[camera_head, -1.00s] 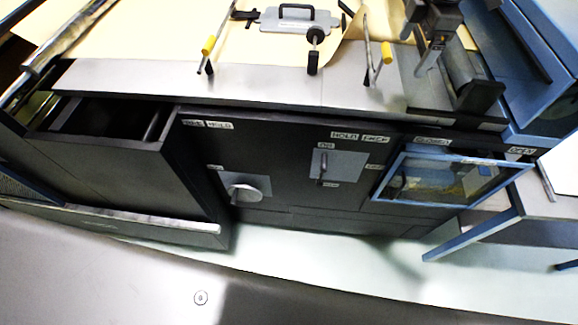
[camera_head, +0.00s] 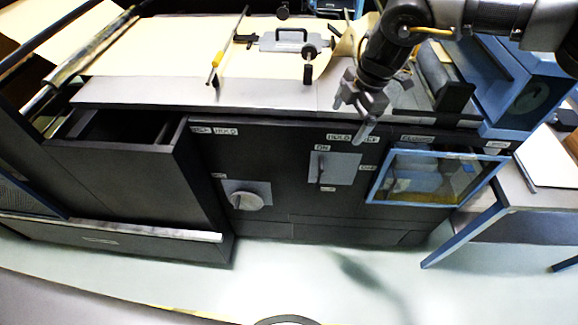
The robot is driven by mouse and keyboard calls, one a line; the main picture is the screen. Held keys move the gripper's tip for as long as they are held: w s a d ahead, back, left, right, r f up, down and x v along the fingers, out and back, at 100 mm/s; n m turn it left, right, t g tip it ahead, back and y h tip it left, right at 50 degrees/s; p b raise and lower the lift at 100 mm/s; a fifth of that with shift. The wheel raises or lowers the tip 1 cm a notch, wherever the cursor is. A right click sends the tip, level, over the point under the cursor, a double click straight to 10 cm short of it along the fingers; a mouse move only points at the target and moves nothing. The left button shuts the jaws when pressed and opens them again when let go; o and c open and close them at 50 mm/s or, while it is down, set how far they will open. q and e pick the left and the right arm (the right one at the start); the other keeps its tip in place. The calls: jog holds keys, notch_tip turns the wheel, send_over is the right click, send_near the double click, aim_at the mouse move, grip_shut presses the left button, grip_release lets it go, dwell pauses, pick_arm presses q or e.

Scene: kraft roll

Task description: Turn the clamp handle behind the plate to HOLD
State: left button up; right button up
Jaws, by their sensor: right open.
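A grey plate (camera_head: 285,40) with a black grip lies on the brown paper of the worktop. A lever with a yellow end (camera_head: 217,60) stands to its left. A dark knob (camera_head: 283,12) shows behind the plate, and a black-knobbed post (camera_head: 309,52) stands at its front right. I cannot tell for sure which is the clamp handle. HOLD labels stand at the left (camera_head: 226,132) and right (camera_head: 340,138) of the front panel. My right gripper (camera_head: 354,114) is open and empty, over the worktop's front edge, right of the plate. My right arm hides the right part of the worktop. My left gripper is not in view.
The front panel has a round dial (camera_head: 246,201), a small switch (camera_head: 321,172) and a blue-framed window (camera_head: 435,176). An open drawer (camera_head: 110,127) juts out at the left. A blue machine (camera_head: 520,85) and a side table (camera_head: 500,205) stand at the right.

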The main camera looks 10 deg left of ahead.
jog(key=s+a+f+n+y, duration=0.1)
jog(key=s+a+f+y, duration=0.1)
jog(key=s+a+f, duration=0.2)
jog(key=s+a+f+n+g+y, duration=0.1)
jog(key=s+a+f+y, duration=0.1)
jog(key=s+a, duration=0.3)
jog(key=shift+a+f+n, duration=0.3)
jog(key=shift+a+f, duration=0.55)
jog(key=shift+a, duration=0.9)
